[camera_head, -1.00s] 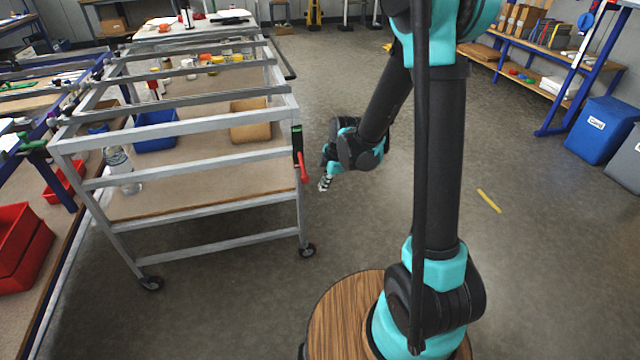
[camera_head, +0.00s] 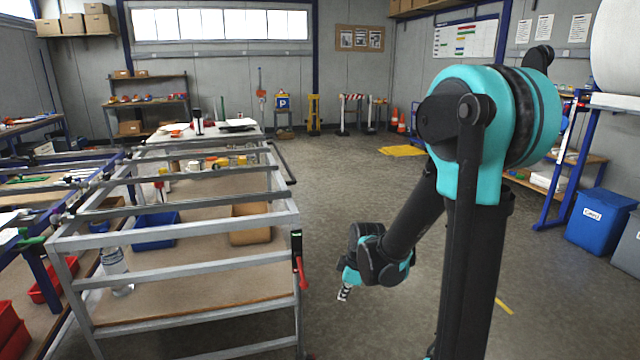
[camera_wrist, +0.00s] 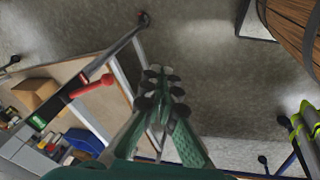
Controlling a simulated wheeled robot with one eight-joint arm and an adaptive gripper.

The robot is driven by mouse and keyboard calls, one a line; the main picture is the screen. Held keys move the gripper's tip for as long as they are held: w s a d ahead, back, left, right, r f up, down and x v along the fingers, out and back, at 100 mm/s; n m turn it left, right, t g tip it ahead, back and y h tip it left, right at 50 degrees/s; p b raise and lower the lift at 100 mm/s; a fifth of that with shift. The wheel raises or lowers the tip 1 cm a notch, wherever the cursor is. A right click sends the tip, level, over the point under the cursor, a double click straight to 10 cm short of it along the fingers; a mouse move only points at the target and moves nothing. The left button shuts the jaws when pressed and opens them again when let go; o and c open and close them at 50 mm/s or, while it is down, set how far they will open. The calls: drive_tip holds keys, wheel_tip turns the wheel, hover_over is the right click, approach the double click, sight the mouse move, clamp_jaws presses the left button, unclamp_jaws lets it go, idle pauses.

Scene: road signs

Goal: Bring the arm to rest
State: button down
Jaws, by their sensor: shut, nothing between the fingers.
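My arm stands at the right of the head view, with its upper joint high and its forearm bent down to the left. My gripper (camera_head: 344,293) hangs at its end, pointing down, just right of the metal trolley (camera_head: 180,268). In the wrist view my gripper (camera_wrist: 163,85) has its green fingers together, with nothing between them. The floor lies beyond the fingertips. The trolley's corner post and red handle (camera_wrist: 92,86) show to the left of the fingers. Any contact with the trolley cannot be seen.
The trolley holds a blue bin (camera_head: 155,231), a cardboard box (camera_head: 250,224) and a bottle (camera_head: 115,270). A blue container (camera_head: 598,220) stands at the right by a shelf. A yellow floor mat (camera_head: 402,151) lies farther back. Open floor lies behind my arm.

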drive_tip(key=s+d+r+m+t+h, duration=0.1)
drive_tip(key=s+d+m+h, duration=0.1)
drive_tip(key=s+d+m, duration=0.9)
drive_tip(key=s+m, duration=0.4)
drive_tip(key=shift+d+r+m, duration=0.4)
